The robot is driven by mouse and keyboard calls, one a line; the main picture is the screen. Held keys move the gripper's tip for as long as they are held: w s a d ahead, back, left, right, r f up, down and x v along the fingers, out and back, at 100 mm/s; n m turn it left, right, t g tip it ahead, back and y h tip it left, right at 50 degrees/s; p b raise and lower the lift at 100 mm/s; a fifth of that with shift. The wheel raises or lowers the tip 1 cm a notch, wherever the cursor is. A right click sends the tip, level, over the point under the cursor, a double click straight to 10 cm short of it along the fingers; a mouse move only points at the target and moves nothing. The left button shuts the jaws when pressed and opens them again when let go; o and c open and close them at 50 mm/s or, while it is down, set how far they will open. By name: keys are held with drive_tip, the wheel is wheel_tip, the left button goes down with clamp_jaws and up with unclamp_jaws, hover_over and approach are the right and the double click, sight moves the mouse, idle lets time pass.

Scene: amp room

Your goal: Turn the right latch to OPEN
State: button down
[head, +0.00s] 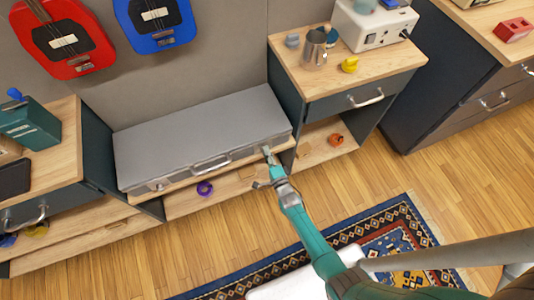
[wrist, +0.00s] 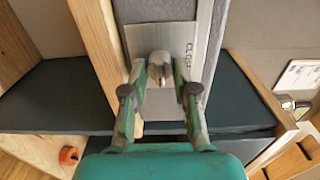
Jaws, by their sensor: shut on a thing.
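A long grey case (head: 205,130) lies on the low wooden bench, with a handle (head: 211,163) in the middle of its front. The left latch (head: 158,187) is a small metal piece near the front left corner. My gripper (head: 268,156) is at the front right corner, over the right latch. In the wrist view, my gripper (wrist: 160,78) is shut on the right latch (wrist: 160,60), a small metal knob on a pale plate. Lettering beside it reads as part of "CLOSED". The fingers hide part of the knob, so its exact angle is hard to tell.
A wooden-topped cabinet (head: 340,80) with a metal mug (head: 314,48) stands right of the case. Another cabinet (head: 62,160) stands to the left. A purple ring (head: 204,188) lies on the shelf below. The floor in front is open, with a patterned rug (head: 400,235).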

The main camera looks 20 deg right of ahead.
drive_tip(key=c, duration=0.9)
unclamp_jaws()
drive_tip(key=shift+c, duration=0.2)
drive_tip(key=s, duration=1.2)
